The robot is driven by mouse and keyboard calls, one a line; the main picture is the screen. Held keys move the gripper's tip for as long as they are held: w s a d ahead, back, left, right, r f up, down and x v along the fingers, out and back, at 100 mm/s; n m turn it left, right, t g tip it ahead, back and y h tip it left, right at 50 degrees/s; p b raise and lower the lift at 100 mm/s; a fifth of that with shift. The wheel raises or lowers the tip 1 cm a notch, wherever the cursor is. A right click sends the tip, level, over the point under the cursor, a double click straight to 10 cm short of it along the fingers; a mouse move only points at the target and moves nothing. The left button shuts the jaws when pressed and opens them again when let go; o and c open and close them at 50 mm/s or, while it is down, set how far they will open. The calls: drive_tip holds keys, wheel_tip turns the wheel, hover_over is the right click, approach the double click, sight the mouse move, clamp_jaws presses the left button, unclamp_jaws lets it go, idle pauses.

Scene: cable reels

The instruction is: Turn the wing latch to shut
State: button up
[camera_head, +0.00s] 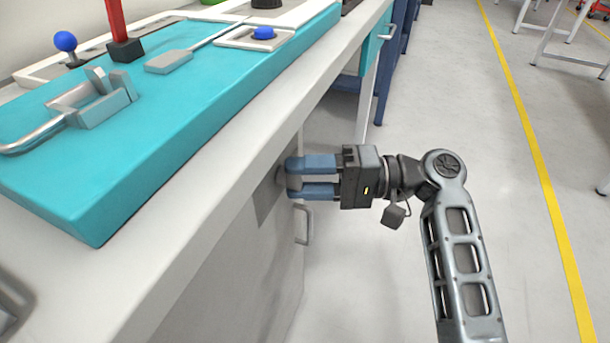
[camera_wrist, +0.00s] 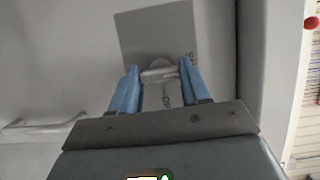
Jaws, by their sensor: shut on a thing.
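The wing latch (camera_wrist: 158,73) is a small grey knob on a darker grey square plate (camera_wrist: 160,33) on the white cabinet front. My gripper (camera_wrist: 157,75) has its blue fingers on both sides of the latch and is shut on it. In the head view my gripper (camera_head: 293,178) reaches in from the right, and the latch (camera_head: 283,179) shows only in part at the fingertips.
The white worktop (camera_head: 225,170) overhangs just left of my gripper and carries a turquoise panel (camera_head: 160,120) with handles and levers. A cabinet handle (camera_head: 302,224) sits below my gripper.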

drive_tip(key=o, duration=1.1)
drive_tip(key=shift+c, duration=0.2)
drive_tip(key=d+p, duration=0.1)
drive_tip(key=d, duration=0.6)
drive_tip(key=shift+w+d, duration=0.2)
drive_tip(key=shift+d, duration=0.2)
